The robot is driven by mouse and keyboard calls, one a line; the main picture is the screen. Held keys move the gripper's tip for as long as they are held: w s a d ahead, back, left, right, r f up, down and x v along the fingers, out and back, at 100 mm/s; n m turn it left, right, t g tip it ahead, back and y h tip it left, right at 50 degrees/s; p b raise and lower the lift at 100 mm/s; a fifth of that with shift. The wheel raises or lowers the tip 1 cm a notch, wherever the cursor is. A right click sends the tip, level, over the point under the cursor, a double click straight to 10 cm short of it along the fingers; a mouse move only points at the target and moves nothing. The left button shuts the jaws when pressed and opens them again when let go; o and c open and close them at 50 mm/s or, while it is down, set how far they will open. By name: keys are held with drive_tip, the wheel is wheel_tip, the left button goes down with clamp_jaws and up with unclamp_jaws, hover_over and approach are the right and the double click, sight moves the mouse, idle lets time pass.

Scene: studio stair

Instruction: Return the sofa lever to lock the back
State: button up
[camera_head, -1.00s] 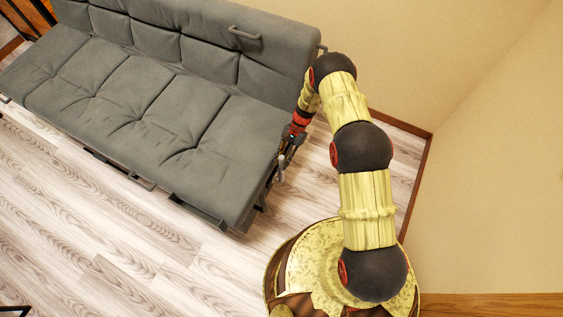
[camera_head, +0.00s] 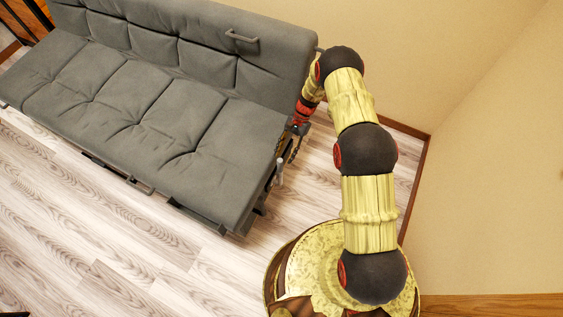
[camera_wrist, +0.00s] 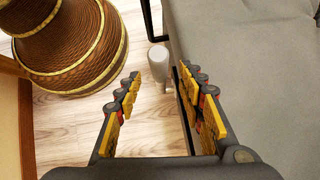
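The grey sofa (camera_head: 150,110) fills the left and middle of the head view, its back leaning against the wall side. The sofa lever, a pale grey rounded handle (camera_head: 281,172), stands at the sofa's right side, low beside the seat. It also shows in the wrist view (camera_wrist: 158,56), beyond the fingertips. My gripper (camera_head: 292,147) is at the sofa's right side, just above the lever in the picture. In the wrist view, my gripper (camera_wrist: 160,80) is open, with an empty gap between the fingers and the lever roughly in line with that gap. The lever's lower mount is hidden.
The seat side (camera_wrist: 240,60) runs close along the right finger in the wrist view. A bar-like handle (camera_head: 242,38) is on the sofa back. A wall (camera_head: 490,150) stands right of the arm. Wooden floor (camera_head: 90,240) is clear in front of the sofa.

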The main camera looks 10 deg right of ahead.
drive_tip(key=v, duration=0.6)
idle(0.5)
drive_tip(key=s+d+n+h, duration=0.1)
drive_tip(key=s+d+n, duration=0.1)
drive_tip(key=s, duration=0.4)
drive_tip(key=s+d+r+n+t+h, duration=0.1)
drive_tip(key=s+r+n+h, duration=0.15)
drive_tip(key=r, duration=1.05)
drive_tip(key=s+d+r+n+t+h, duration=0.15)
drive_tip(key=s+r, duration=0.25)
drive_tip(key=r, duration=1)
drive_tip(key=s+r+n+t, duration=0.1)
drive_tip(key=s+r+t, duration=0.1)
drive_tip(key=s+r, duration=0.3)
drive_tip(key=s+a+r+n+t+p, duration=0.1)
drive_tip(key=s+r+t, duration=0.2)
drive_tip(key=r, duration=0.9)
drive_tip(key=s+a+r+n+t, duration=0.1)
drive_tip(key=s+r+t, duration=0.2)
drive_tip(key=s+r, duration=0.5)
drive_tip(key=shift+r+h, duration=0.4)
